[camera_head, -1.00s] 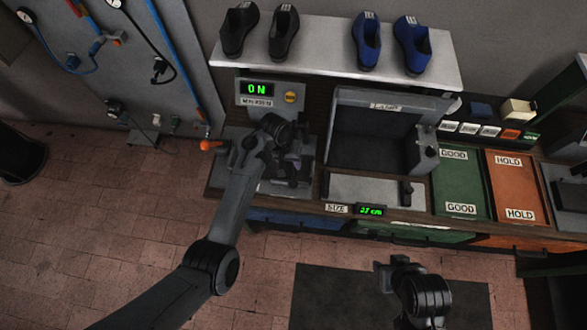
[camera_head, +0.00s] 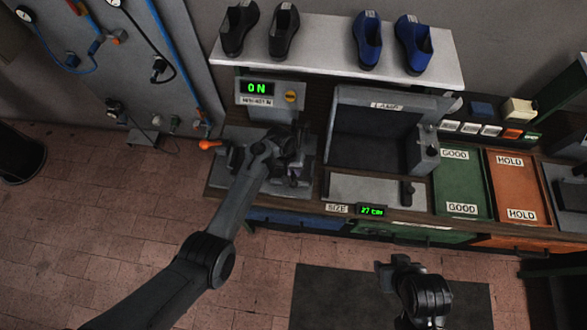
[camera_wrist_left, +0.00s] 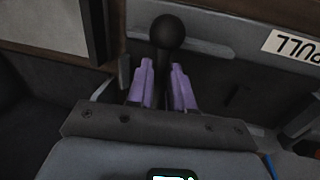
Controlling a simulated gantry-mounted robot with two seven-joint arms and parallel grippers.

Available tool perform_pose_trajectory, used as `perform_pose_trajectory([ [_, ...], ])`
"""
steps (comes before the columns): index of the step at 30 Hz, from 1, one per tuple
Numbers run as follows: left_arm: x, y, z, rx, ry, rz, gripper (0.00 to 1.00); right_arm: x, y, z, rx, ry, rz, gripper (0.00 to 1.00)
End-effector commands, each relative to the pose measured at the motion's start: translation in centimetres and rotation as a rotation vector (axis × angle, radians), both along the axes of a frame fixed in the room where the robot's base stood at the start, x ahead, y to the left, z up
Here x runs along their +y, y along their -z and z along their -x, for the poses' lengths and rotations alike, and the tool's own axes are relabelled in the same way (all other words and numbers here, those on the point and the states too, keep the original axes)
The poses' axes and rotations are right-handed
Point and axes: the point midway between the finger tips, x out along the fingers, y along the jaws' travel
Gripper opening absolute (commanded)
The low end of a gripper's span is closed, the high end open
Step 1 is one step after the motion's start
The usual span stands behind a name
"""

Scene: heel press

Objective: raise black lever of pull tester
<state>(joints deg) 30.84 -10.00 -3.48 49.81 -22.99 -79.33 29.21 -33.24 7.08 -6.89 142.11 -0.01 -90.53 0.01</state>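The pull tester (camera_head: 268,95) stands at the left of the bench, its green display reading 0 N. In the left wrist view its black lever (camera_wrist_left: 168,33) points up with a round ball knob on top. My left gripper (camera_wrist_left: 162,82) has its two purple fingers close on either side of the lever's stem, just below the knob, and looks shut on it. In the head view my left gripper (camera_head: 290,165) is at the tester's base, and the wrist hides the lever. My right gripper (camera_head: 385,275) hangs low in front of the bench, apart from everything; its fingers are unclear.
A shelf (camera_head: 340,58) with black and blue shoes runs above the bench. A dark lamp box (camera_head: 380,98) stands right of the tester. Farther right are a green GOOD tray (camera_head: 462,185) and an orange HOLD tray (camera_head: 515,185). An orange knob (camera_head: 209,144) sits left of the tester.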

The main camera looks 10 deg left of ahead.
Motion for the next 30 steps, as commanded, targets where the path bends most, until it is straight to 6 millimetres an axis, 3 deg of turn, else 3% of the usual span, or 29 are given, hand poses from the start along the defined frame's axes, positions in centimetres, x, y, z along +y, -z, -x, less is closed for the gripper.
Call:
perform_pose_trajectory([
  [1, 0.0, 0.0, 0.0, 0.000, 0.000, 0.000, 0.13, 0.0, 0.0, 0.0, 0.000, 0.001, -0.001, 0.43],
  [4, 0.0, 0.0, 0.0, 0.000, 0.000, 0.000, 0.00, 0.1, 0.0, 0.0, 0.000, 0.002, -0.004, 0.43],
  [14, 0.0, -0.1, 0.0, 0.005, 0.000, 0.000, 0.00, 0.2, -0.1, 0.0, 0.000, 0.005, -0.007, 0.43],
  [22, 0.0, -3.2, -0.3, 0.169, -0.003, 0.002, 0.00, 0.1, -1.6, 0.0, -0.001, 0.004, -0.007, 0.43],
  [26, 0.0, -4.6, -0.5, 0.277, -0.002, 0.004, 0.00, 0.1, -0.6, -0.1, -0.003, 0.003, -0.004, 0.43],
  [30, 0.0, -5.9, -1.0, 0.379, -0.002, 0.006, 0.00, 0.0, 1.6, 0.0, -0.002, -0.001, 0.001, 0.43],
])
